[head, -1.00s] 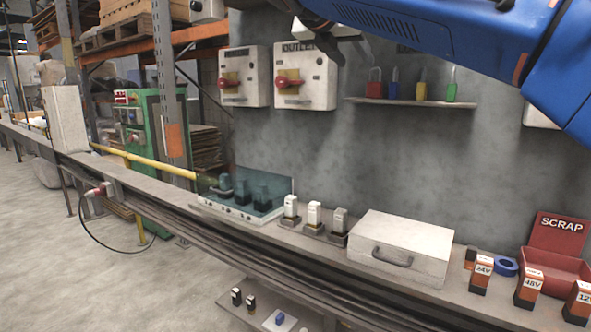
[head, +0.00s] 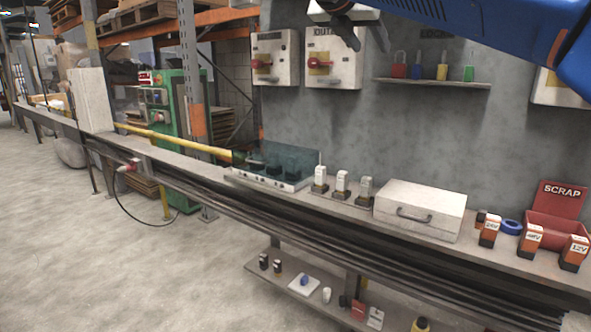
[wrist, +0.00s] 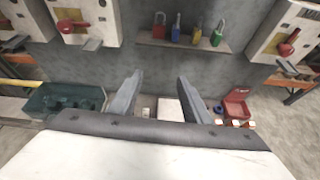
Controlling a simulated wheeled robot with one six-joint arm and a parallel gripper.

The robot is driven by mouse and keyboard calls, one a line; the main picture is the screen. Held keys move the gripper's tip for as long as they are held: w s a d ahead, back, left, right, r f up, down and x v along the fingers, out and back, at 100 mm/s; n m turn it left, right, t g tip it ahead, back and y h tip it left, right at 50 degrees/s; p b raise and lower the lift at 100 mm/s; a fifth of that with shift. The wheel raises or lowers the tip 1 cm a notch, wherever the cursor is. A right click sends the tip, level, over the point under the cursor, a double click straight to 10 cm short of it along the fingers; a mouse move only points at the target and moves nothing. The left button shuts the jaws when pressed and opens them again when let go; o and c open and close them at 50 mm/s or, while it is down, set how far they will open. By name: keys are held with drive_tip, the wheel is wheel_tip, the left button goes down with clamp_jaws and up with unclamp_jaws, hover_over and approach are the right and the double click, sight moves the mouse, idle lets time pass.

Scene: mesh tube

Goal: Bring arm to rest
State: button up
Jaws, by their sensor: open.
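My gripper (wrist: 157,92) shows in the wrist view with its two grey fingers apart and nothing between them. In the head view my gripper (head: 362,38) is at the top edge, partly cut off, with my blue arm reaching in from the upper right. It is raised in front of the wall, above the bench and clear of everything on it.
The long bench carries a teal-covered tray (head: 270,179), several small upright devices (head: 342,184), a white case (head: 420,208) and a red scrap bin (head: 558,229). Switch boxes (head: 334,58) and a padlock shelf (head: 432,83) are on the wall. Floor at left is open.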

drive_tip(key=s+d+f+m+g+y, duration=0.1)
drive_tip(key=s+d+f+m, duration=0.3)
drive_tip(key=f, duration=0.4)
drive_tip(key=s+d+f+m+g+y, duration=0.1)
drive_tip(key=s+d+f+m, duration=0.3)
drive_tip(key=f, duration=0.4)
drive_tip(key=s+d+f+m+g+y, duration=0.1)
drive_tip(key=s+d+f+m+g, duration=0.2)
drive_tip(key=f, duration=0.5)
drive_tip(key=s+d+f+m+y, duration=0.1)
drive_tip(key=s+f+m+y, duration=0.1)
drive_tip(key=s+f+m, duration=0.6)
drive_tip(key=s+d+f+m+y, duration=0.1)
drive_tip(key=s+f+m, duration=0.8)
drive_tip(key=f, duration=1)
drive_tip(key=shift+s+d+f+g+y, duration=0.2)
drive_tip(key=shift+s+f+g+y, duration=0.2)
drive_tip(key=shift+s+y, duration=0.65)
drive_tip(key=shift+s, duration=0.15)
